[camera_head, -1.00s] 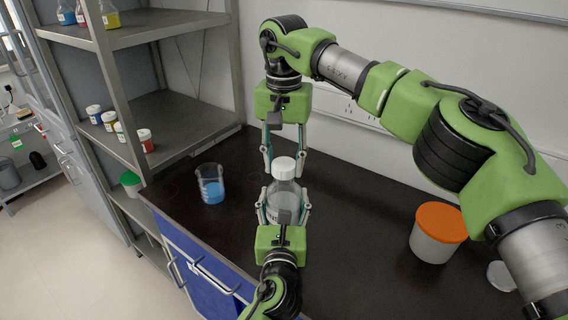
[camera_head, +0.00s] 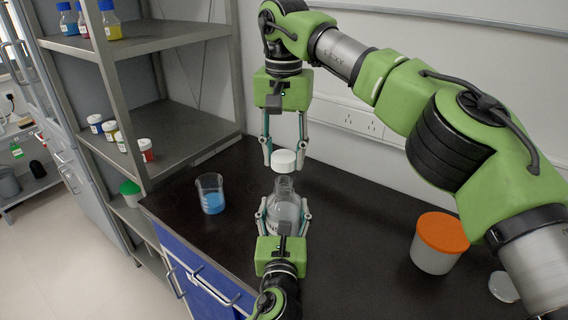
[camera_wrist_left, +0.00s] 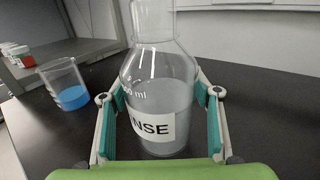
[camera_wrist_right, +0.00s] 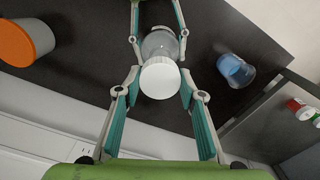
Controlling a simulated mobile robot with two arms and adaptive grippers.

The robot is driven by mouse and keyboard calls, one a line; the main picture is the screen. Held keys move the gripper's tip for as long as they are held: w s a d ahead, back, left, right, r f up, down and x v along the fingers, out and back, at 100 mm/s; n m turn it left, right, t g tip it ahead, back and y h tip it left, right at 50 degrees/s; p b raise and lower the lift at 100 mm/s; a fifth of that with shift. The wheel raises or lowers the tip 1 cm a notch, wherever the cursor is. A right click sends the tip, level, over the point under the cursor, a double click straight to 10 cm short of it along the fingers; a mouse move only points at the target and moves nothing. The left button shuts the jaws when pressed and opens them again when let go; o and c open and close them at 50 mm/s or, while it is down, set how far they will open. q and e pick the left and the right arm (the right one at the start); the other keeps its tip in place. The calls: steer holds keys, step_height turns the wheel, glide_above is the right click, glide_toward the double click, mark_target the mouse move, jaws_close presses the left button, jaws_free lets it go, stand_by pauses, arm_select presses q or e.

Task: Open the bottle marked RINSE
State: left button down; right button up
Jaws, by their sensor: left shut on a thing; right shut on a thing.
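The clear glass bottle (camera_head: 284,210) stands upright over the dark bench. Its white label (camera_wrist_left: 155,128) shows "NSE" in the left wrist view; the first letters are out of sight. My left gripper (camera_head: 284,217) is shut around the bottle's body, with one finger on each side. The white screw cap (camera_head: 284,161) is just above the bottle's neck and appears off it. My right gripper (camera_head: 284,155) points down from above and is shut on the cap. The cap also shows between its fingertips in the right wrist view (camera_wrist_right: 160,78).
A beaker with blue liquid (camera_head: 211,196) stands left of the bottle. A white tub with an orange lid (camera_head: 440,240) and a small white round lid (camera_head: 503,287) are on the right. A grey shelf unit (camera_head: 180,130) with small jars stands at left. The bench between bottle and tub is clear.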

arm_select(q)
steer(key=c, duration=0.7)
jaws_free()
steer(key=shift+o, duration=0.2)
steer(key=shift+s, duration=0.1)
